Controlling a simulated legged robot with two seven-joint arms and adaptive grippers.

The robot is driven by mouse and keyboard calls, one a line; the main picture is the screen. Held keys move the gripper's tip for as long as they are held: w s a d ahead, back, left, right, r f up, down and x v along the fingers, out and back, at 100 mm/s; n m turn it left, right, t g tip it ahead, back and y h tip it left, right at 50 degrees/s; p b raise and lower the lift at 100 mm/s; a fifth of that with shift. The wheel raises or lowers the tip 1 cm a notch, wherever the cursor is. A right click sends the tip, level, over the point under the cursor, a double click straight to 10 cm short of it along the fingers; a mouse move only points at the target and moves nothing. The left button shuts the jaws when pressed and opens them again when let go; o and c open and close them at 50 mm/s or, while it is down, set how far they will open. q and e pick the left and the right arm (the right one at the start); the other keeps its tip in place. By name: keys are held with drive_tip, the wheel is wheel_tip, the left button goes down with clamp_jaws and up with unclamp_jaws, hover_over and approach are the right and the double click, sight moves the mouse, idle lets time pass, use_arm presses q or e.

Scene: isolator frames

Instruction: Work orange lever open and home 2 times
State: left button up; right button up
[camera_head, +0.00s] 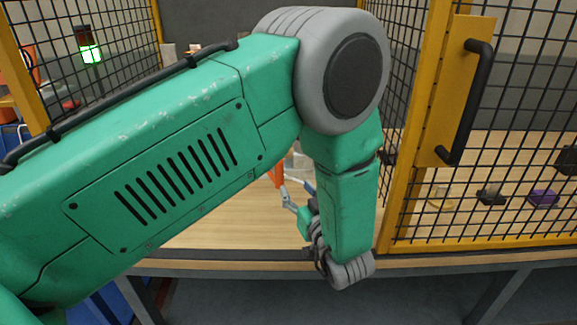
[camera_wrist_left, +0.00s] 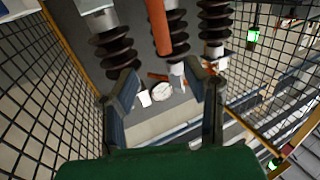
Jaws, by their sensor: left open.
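The orange lever (camera_wrist_left: 158,27) hangs into the left wrist view from the top centre, in front of the middle dark ribbed insulator (camera_wrist_left: 176,30). Its lower end is above the gap between my left fingertips and apart from them. In the head view only a small orange piece (camera_head: 277,176), likely the lever, shows beside my forearm; my arm hides the rest. My left gripper (camera_wrist_left: 161,72) is open with nothing between its fingers. It also shows small in the head view (camera_head: 291,197), partly hidden by my wrist. My right gripper is not in view.
More ribbed insulators stand at left (camera_wrist_left: 112,45) and right (camera_wrist_left: 214,22). Wire mesh flanks both sides. A yellow-framed mesh door (camera_head: 408,190) with a black handle (camera_head: 480,95) stands right of my arm. Behind it, a dark piece (camera_head: 490,197) and a purple piece (camera_head: 543,199) lie on the wooden bench.

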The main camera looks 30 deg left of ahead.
sight(280, 170)
use_arm(q)
drive_tip(key=x, duration=1)
drive_tip(key=shift+s+a+f+b, duration=0.15)
drive_tip(key=shift+a+b, duration=0.1)
drive_tip(key=shift+b, duration=0.15)
drive_tip(key=shift+w+a, duration=0.3)
drive_tip(key=shift+w, duration=0.05)
clamp_jaws()
